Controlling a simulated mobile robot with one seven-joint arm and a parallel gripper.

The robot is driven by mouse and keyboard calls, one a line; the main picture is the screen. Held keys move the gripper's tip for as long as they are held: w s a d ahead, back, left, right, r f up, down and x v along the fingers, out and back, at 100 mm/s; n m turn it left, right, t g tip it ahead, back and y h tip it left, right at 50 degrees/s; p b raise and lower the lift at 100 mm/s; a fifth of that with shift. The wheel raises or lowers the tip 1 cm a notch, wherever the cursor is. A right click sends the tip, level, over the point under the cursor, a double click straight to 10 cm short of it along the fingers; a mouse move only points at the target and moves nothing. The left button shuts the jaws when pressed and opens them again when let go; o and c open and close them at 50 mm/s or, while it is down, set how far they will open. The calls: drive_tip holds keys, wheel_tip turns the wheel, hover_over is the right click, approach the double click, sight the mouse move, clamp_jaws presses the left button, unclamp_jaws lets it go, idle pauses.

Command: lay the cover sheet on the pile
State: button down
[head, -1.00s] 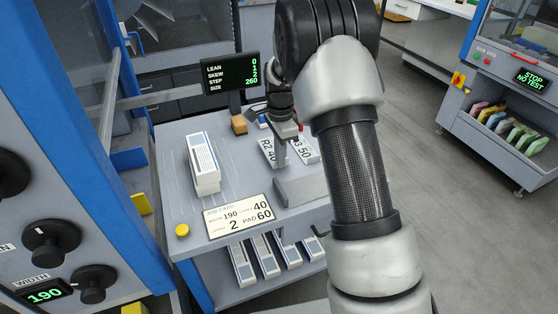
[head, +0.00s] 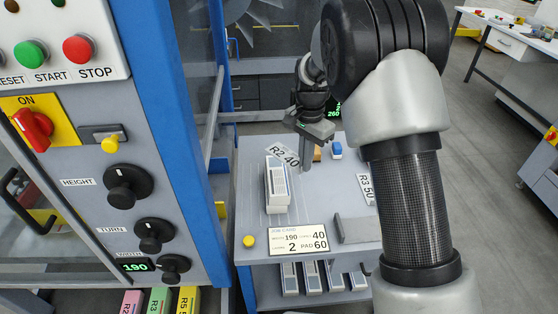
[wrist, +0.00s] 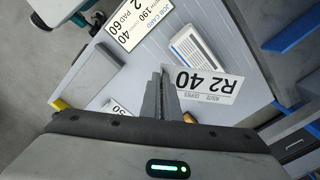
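The white cover sheet marked R2 40 (head: 284,156) is pinched by one edge in my gripper (head: 305,167). The wrist view shows the closed fingers (wrist: 160,98) at the edge of the sheet (wrist: 205,85). The sheet is held above the bench, by the far end of the pile. The pile (head: 277,190) is a narrow white stack of newspapers with a blue stripe, standing on the bench. It also shows in the wrist view (wrist: 192,47), beyond the sheet and apart from it. The gap between sheet and pile is hard to judge.
A second sheet marked R3 50 (head: 366,188) lies on the bench (head: 325,205). A job card (head: 298,239), a yellow button (head: 248,241) and a grey block (head: 355,229) are at the front. A blue-framed machine stands close at left. Bundles (head: 312,278) fill the shelf below.

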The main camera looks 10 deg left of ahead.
sight(297, 171)
drive_tip(key=shift+s+a+r+n+p, duration=0.2)
drive_tip(key=shift+a+n, duration=0.15)
drive_tip(key=shift+a, duration=0.2)
drive_tip(key=shift+s+a+r+n+p, duration=0.1)
drive_tip(key=shift+s+a+n, duration=0.05)
drive_tip(key=shift+a+n, duration=0.3)
wheel_tip(297, 171, down, 6)
drive_tip(key=shift+a+r, duration=0.1)
drive_tip(key=shift+r, duration=0.15)
drive_tip(key=shift+f+b, duration=0.3)
drive_tip(key=shift+f, duration=1.65)
drive_tip(key=shift+f, duration=0.1)
drive_tip(key=c, duration=2.5)
unclamp_jaws()
drive_tip(key=shift+f, duration=0.1)
drive_tip(key=o, duration=0.5)
